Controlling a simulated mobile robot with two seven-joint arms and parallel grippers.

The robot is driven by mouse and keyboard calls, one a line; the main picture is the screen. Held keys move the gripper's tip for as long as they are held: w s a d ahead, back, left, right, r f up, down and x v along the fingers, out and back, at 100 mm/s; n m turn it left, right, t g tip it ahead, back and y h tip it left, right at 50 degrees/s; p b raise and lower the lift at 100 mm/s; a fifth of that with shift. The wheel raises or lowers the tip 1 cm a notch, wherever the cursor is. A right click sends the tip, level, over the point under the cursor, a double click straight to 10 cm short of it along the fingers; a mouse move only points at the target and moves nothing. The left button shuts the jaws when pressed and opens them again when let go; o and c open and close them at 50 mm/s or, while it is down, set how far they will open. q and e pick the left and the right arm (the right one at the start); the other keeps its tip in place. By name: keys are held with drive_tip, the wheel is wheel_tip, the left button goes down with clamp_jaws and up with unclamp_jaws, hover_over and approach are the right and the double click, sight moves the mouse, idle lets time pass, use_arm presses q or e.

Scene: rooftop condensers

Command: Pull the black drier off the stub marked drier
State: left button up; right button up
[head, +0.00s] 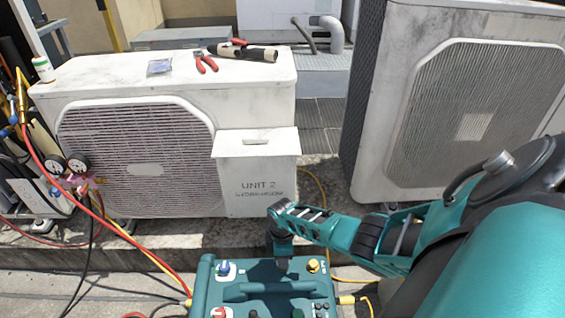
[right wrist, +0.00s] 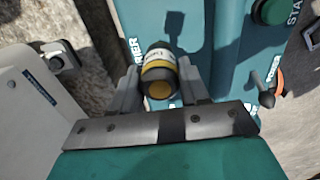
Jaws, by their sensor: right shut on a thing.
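The black drier (right wrist: 158,72) is a short cylinder with a yellow and white label band and a brass-coloured end. It stands between the fingers of my right gripper (right wrist: 160,92), which is shut on it. Lettering ending in "IER" is printed on the teal panel (right wrist: 190,28) beside it. The stub is hidden behind the drier, so I cannot tell whether the two still touch. In the head view my right gripper (head: 282,266) points down over the back of the teal machine (head: 262,290); the drier is hidden there. My left gripper is not in view.
The condenser marked UNIT 2 (head: 258,200) stands just behind the machine. Red-handled pliers (head: 206,62) lie on its top. Gauges (head: 78,162) and red, yellow and black hoses are at left. A green button (right wrist: 273,12) and a toggle switch (right wrist: 262,84) are near my gripper.

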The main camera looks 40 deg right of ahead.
drive_tip(key=shift+r, duration=0.15)
drive_tip(key=shift+r+p, duration=2.15)
drive_tip(key=shift+p, duration=0.1)
